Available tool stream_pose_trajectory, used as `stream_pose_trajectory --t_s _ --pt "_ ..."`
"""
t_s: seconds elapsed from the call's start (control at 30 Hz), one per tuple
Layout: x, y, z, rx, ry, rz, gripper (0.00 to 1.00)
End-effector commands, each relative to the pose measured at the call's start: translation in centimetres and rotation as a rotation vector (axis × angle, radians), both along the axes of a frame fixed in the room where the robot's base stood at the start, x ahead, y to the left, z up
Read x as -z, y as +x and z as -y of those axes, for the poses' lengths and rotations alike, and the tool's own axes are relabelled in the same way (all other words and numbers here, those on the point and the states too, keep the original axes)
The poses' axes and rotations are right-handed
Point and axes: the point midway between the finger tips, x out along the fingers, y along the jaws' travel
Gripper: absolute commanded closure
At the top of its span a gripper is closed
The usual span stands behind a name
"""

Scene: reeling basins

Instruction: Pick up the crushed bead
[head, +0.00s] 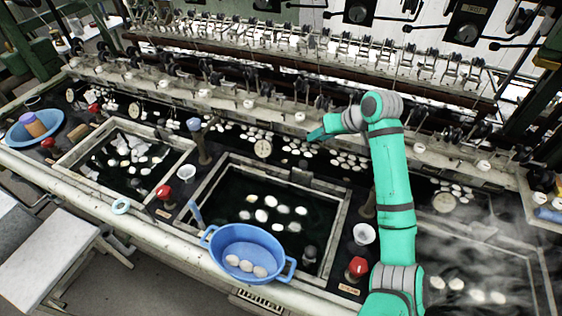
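Many small white bead-like pieces (283,210) float in the dark water of the middle basin, and others (345,160) lie along the dark channel behind it. At this size I cannot tell which one is crushed. My gripper (314,135) is at the end of the teal arm, over the dark channel behind the middle basin. It is small and seen from the side, so its fingers do not show clearly. No bead is visible in it.
A blue two-handled tub (247,240) with several white pieces sits on the front edge of the middle basin (330,240). Red knobs (357,267) and white cups (364,233) stand between basins. The reeling machine (320,70) runs along the back. Steam rises at right.

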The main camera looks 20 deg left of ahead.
Motion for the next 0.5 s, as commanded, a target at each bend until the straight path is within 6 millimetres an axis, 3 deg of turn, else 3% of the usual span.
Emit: stream_pose_trajectory --t_s 0.13,0.3,0.5 --pt "3.3 0.2 -3.4 -0.031 -0.092 -0.048 0.72" --pt "6.8 1.6 -5.2 -0.009 -0.148 -0.093 0.72" --pt "9.5 2.1 -6.3 0.003 -0.194 -0.125 0.72"
